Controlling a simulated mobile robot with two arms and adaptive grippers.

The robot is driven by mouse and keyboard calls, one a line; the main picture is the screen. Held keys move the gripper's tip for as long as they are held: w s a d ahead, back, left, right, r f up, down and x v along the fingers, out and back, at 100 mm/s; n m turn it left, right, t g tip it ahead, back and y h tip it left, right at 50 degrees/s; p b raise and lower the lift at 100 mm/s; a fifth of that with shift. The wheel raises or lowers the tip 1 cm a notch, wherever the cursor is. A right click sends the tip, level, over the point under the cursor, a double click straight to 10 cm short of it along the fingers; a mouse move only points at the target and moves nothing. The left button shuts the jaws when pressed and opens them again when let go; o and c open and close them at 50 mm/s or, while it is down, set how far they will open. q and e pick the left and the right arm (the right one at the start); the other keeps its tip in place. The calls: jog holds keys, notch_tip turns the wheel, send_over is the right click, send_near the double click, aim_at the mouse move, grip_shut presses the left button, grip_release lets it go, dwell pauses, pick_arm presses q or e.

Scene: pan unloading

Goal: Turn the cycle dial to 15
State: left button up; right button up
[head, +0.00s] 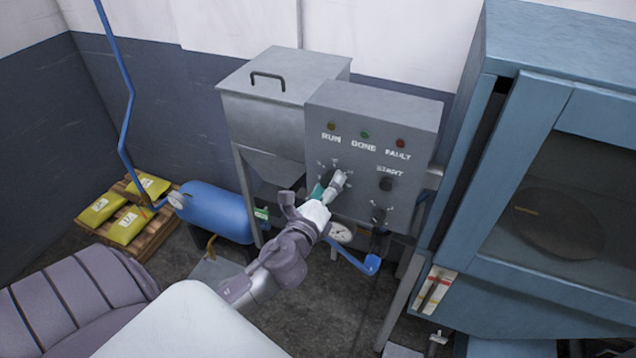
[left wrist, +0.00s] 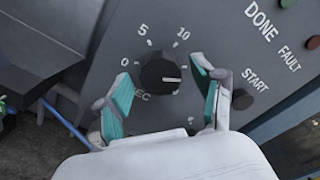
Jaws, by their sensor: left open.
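The cycle dial (left wrist: 158,74) is a round black knob on the grey control panel (left wrist: 225,50). Its white pointer line points right, clockwise past the 10 mark. The 0, 5 and 10 labels show; no 15 label can be seen, and the right finger covers part of that side. My left gripper (left wrist: 163,84) is open, with one teal-padded finger on each side of the dial and visible gaps between pads and knob. In the head view the left gripper (head: 332,187) is at the panel and largely hides the dial. My right gripper is not in view.
A START button (head: 386,184) and another dark knob (head: 378,214) sit right of the dial. Lamps (head: 364,134) are above. A blue cabinet (head: 462,160) stands close on the right. A blue tank (head: 218,211) and a pallet with yellow bags (head: 128,225) are left.

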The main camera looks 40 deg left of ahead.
pick_arm(q)
jog(key=v, duration=1.1)
jog(key=shift+f, duration=0.1)
jog(key=s+d+f+n+g+h+b, duration=0.1)
jog(key=s+f+n+g+b, duration=0.15)
jog(key=f, duration=1.15)
jog(key=s+f+n+g+b, duration=0.2)
jog(key=f+n+g, duration=0.1)
jog(key=f, duration=1.1)
jog(key=s+d+f+n+g+h+b, duration=0.1)
jog(key=s+f+n+g+b, duration=0.15)
jog(key=f, duration=1.05)
jog(key=s+d+f+n+g+h+b, duration=0.2)
jog(key=s+d+f+n+g+b, duration=0.2)
jog(key=s+f, duration=2.1)
notch_tip(320, 180, down, 3)
jog(key=n+g+b, duration=0.3)
jog(key=n+g, duration=0.1)
jog(key=n, duration=0.4)
jog(key=shift+f+n+g+b, duration=0.25)
jog(key=shift+n+g+b, duration=0.05)
jog(key=shift+s+d, duration=0.1)
